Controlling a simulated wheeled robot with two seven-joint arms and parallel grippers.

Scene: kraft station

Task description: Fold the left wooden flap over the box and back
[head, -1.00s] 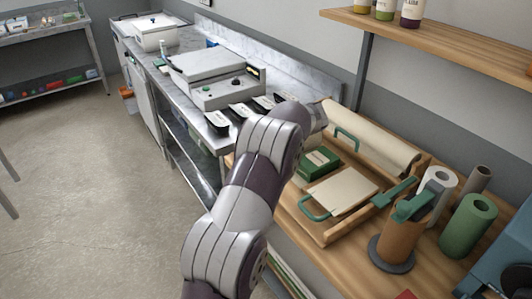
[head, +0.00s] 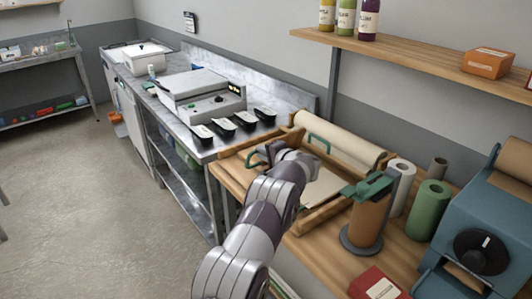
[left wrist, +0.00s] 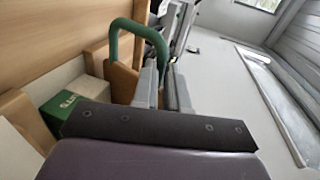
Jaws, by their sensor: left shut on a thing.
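My left gripper (left wrist: 162,88) is shut on a green handle (left wrist: 128,32) in the left wrist view. The handle is joined to a small wooden flap (left wrist: 122,82), which stands beside the green box (left wrist: 76,98). In the head view my left arm (head: 283,168) reaches over the wooden tray (head: 297,230) and hides the fingertips, the box and most of the flap. The handle (head: 255,156) shows just left of my wrist. A second green handle (head: 319,141) stands at the tray's far side. My right gripper is not in view.
A kraft paper roll (head: 340,140) lies behind the tray. A brown roll in a green-topped holder (head: 366,222), a white roll (head: 399,186) and a green roll (head: 428,210) stand at the right. A blue machine (head: 478,235) and red box (head: 375,284) are nearer.

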